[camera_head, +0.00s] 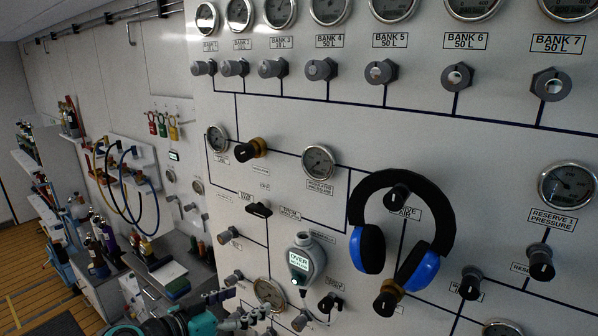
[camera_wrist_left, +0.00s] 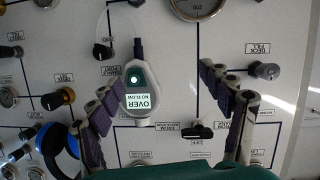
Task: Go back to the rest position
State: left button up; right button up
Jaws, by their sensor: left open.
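My left gripper (camera_head: 246,304) is low in the head view, in front of the lower part of the white fill panel (camera_head: 290,215). It also shows in the left wrist view (camera_wrist_left: 163,80), with its two purple-padded fingers spread wide and nothing held between them. The panel lies beyond the fingertips; I cannot tell the exact gap. A grey handheld meter reading "OVER" (camera_head: 306,261) is on the panel to the right of the gripper. In the left wrist view the meter (camera_wrist_left: 140,90) appears beside the left finger. My right gripper is not in view.
Blue-and-black ear defenders (camera_head: 370,249) hang on the panel at the right. Knobs, valves and gauges (camera_head: 319,162) stick out across the panel. A bench (camera_head: 170,270) and shelves with bottles (camera_head: 109,234) stand at the left, with open wooden floor (camera_head: 40,285) beyond.

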pick_arm(q)
jog(key=s+a+f+n+g+y+b, duration=0.1)
jog(key=s+f+n+y+b, duration=0.1)
jog(key=f, duration=0.9)
jog(key=s+a+f+n+g+y+b, duration=0.1)
jog(key=s+a+f+y+b, duration=0.1)
jog(key=s+f+b, duration=0.5)
jog(key=s+a+f+n+g+y+b, duration=0.1)
jog(key=s+f+y+b, duration=0.3)
jog(key=f, duration=1)
jog(key=shift+s+a+f+n+g+y+b, duration=0.4)
jog(key=shift+n+g+b, duration=0.2)
jog(key=shift+n+b, duration=0.35)
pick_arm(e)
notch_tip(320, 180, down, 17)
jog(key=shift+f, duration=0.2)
